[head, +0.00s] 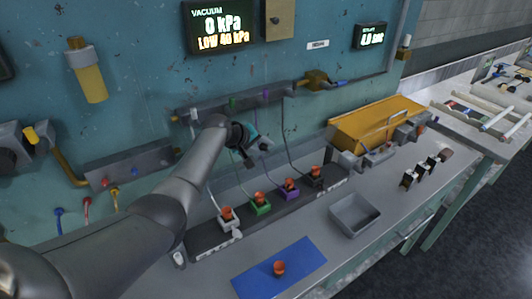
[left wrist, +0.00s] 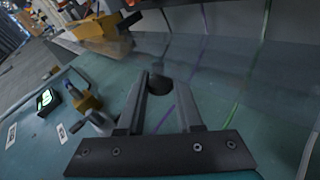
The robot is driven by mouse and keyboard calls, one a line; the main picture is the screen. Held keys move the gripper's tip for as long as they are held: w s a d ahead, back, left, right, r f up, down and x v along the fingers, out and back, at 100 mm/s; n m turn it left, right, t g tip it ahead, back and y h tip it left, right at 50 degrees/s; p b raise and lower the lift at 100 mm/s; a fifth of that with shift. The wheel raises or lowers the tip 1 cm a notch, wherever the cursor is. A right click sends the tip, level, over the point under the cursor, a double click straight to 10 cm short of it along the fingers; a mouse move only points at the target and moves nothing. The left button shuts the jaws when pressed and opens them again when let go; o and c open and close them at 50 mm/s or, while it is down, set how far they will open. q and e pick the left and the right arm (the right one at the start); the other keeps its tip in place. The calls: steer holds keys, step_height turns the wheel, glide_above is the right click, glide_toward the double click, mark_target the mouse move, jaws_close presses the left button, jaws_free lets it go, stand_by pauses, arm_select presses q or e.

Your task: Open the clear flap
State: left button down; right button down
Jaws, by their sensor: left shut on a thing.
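The clear flap (left wrist: 235,62) shows in the left wrist view as a faint see-through pane, with coloured hoses visible through it. A small dark round knob (left wrist: 159,83) sits between the fingertips of my left gripper (left wrist: 160,92), which is shut on it. In the head view my left gripper (head: 256,150) is in front of the hoses, above the row of coloured holders. The flap's edges are too faint to trace in the head view, and my gripper hides the knob there. My right gripper is not in view.
Below my left gripper, a green holder (head: 260,208) and a purple holder (head: 289,193) stand in a row with others. A grey bin (head: 354,215) and a blue mat (head: 252,281) lie in front. A yellow case (head: 375,122) stands to the right.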

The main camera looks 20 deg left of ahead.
arm_select(q)
steer(key=shift+w+a, duration=0.35)
steer(key=shift+a, duration=0.25)
steer(key=c, duration=0.6)
jaws_free()
steer(key=shift+d, duration=0.1)
steer(key=p+v, duration=0.2)
steer(key=v, duration=1.3)
